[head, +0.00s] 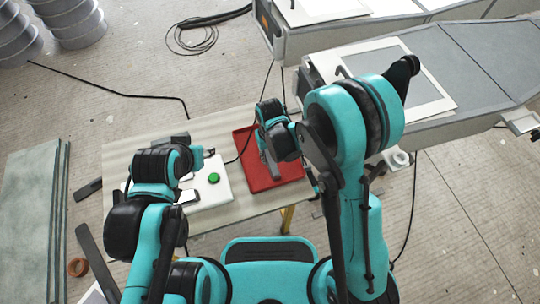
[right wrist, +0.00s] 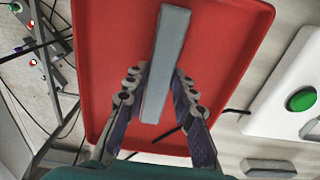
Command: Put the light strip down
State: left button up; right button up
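The light strip is a plain grey bar (right wrist: 166,60) in the right wrist view, seen over the red tray (right wrist: 105,50). My right gripper (right wrist: 160,80) has a finger against each long side of it and appears shut on it. The strip looks larger than the other grey bar, so it seems held above the tray floor; the gap cannot be told. In the head view, the strip (head: 271,163) hangs tilted below my right gripper (head: 275,140), over the red tray (head: 254,181). My left gripper (head: 200,175) is by the white board, its fingers partly hidden.
The white board (head: 221,192) with a green button (head: 214,178) lies left of the tray on the table (head: 120,155). Another grey bar (right wrist: 270,168) lies beside the board. A cable crosses the table. Grey moulds (head: 490,55) stand at the right.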

aim_at(270, 158)
jog(key=o, duration=0.4)
jog(key=shift+r, duration=0.1)
jog(key=shift+r+p, duration=0.4)
jog(key=shift+p, duration=0.05)
notch_tip(270, 158, up, 11)
jog(key=p, duration=0.5)
jog(key=shift+s+d+r+m+t, duration=0.6)
jog(key=shift+s+d+r+t, duration=0.85)
jog(key=shift+d+r, duration=1.25)
jog(key=shift+s+d+r+m+t, duration=0.6)
jog(key=shift+s+d+r+t, duration=0.35)
jog(key=shift+s+d+r, duration=1.4)
jog(key=shift+s+d+r+m+t, duration=0.6)
jog(key=shift+s+d+r+t, duration=0.65)
jog(key=shift+d+r, duration=1.85)
jog(key=shift+d+f, duration=0.4)
jog(key=shift+f, duration=0.05)
